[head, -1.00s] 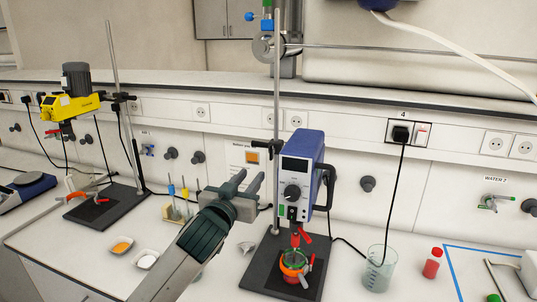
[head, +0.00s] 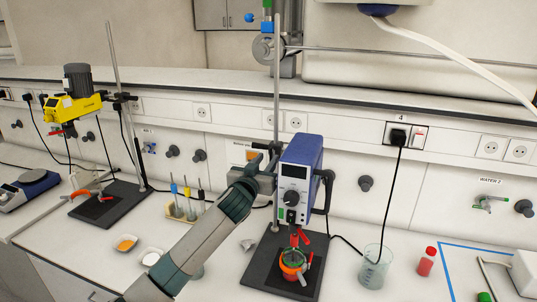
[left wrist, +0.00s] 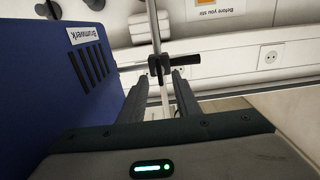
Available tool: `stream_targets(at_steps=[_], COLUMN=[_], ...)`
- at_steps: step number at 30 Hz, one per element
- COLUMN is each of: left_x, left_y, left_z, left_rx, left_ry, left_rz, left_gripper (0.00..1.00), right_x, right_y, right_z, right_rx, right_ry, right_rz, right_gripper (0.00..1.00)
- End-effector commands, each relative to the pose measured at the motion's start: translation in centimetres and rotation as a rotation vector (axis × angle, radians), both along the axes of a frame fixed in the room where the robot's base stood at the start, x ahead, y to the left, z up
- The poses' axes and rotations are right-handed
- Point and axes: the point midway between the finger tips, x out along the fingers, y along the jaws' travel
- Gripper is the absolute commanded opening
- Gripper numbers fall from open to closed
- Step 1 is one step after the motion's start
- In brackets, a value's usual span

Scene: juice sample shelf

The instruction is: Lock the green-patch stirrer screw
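The blue stirrer (head: 300,168) with a small green patch on its lower front hangs on a metal stand rod (head: 276,85) in the head view. Its black clamp screw (left wrist: 165,66) shows in the left wrist view at the rod, just beyond my fingertips. In the head view the screw is mostly hidden behind my gripper. My left gripper (head: 268,160) is beside the stirrer's left side. In the left wrist view its two fingers (left wrist: 167,84) are apart, with the rod showing between them and nothing held. I cannot tell whether they touch the screw. My right gripper is not in view.
A red pot (head: 292,262) stands under the stirrer on a black base (head: 257,270). A yellow stirrer (head: 79,106) on another stand is at the left.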

Motion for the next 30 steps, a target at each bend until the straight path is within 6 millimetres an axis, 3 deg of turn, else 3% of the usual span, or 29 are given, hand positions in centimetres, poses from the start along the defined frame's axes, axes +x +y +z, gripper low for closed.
stream_targets(at_steps=[9, 20, 21, 24, 25, 30], left_x=[2.1, 2.3, 2.3, 2.3, 2.3, 2.3], left_y=[-0.7, -0.8, -0.8, -0.8, -0.8, -0.8], left_z=[0.1, 0.1, 0.1, 0.0, 0.0, 0.0], left_rx=[-0.001, -0.002, -0.001, -0.001, 0.0, 0.0], left_ry=[0.0, -0.002, -0.001, -0.001, -0.001, -0.001], left_rz=[0.0, -0.001, -0.001, -0.001, -0.001, -0.001], left_gripper=[0.3, 0.3, 0.28, 0.04, 0.0, 0.0], right_x=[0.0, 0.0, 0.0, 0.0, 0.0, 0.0], right_y=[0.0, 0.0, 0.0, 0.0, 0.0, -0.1], right_z=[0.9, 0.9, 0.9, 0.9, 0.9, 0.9], right_rx=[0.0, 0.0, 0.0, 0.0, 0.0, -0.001], right_ry=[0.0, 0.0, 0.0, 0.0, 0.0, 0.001], right_rz=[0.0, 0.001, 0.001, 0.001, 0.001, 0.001], right_gripper=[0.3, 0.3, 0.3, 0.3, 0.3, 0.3])
